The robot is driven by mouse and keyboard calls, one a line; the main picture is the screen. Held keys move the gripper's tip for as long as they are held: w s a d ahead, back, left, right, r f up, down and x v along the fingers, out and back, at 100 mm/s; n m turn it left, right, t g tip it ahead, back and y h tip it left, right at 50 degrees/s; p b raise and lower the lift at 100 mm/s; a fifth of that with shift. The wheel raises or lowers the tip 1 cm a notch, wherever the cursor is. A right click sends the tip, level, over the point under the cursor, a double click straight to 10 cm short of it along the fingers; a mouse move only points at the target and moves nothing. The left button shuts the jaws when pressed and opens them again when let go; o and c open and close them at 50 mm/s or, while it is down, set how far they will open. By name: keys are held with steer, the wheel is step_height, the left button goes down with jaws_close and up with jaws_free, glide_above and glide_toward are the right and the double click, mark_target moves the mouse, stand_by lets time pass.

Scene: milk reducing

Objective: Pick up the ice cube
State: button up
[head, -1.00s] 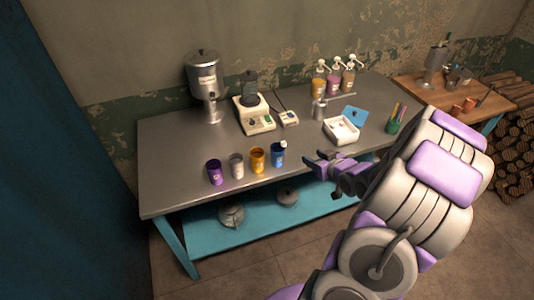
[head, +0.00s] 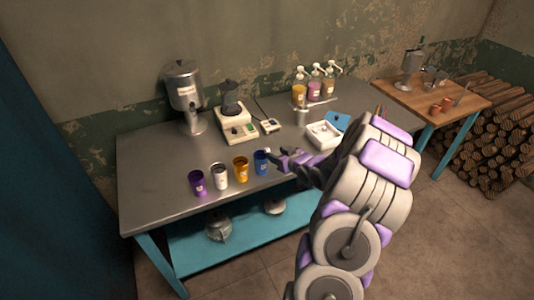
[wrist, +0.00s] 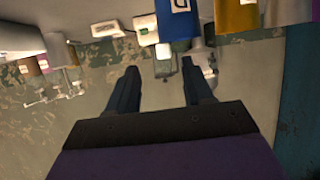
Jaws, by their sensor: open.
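A small pale block, which looks like the ice cube (head: 267,150), shows at the top of the blue cup (head: 262,163) in the head view. Whether it sits in the cup or on its rim is hard to tell. My gripper (head: 277,154) is open beside the blue cup, on its right, near rim height. In the wrist view, which looks upside down, the pale block (wrist: 163,52) shows between the lines of my two open fingers (wrist: 159,67), just past the blue cup's (wrist: 177,18) edge. Nothing is held between the fingers.
Purple (head: 198,183), white (head: 220,176) and orange (head: 241,169) cups stand in a row left of the blue cup. The table's front-left top (head: 150,190) is clear.

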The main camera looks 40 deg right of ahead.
mark_target(269, 150)
steer(key=x, duration=0.1)
steer(key=b+x, duration=0.1)
steer(key=x, duration=0.2)
steer(key=shift+w+a+b, duration=0.15)
steer(key=shift+a+b, duration=0.15)
steer(key=shift+w+d+f, duration=0.1)
steer(key=shift+w+f, duration=0.05)
steer(key=shift+w, duration=0.45)
steer(key=shift+c, duration=0.2)
jaws_close()
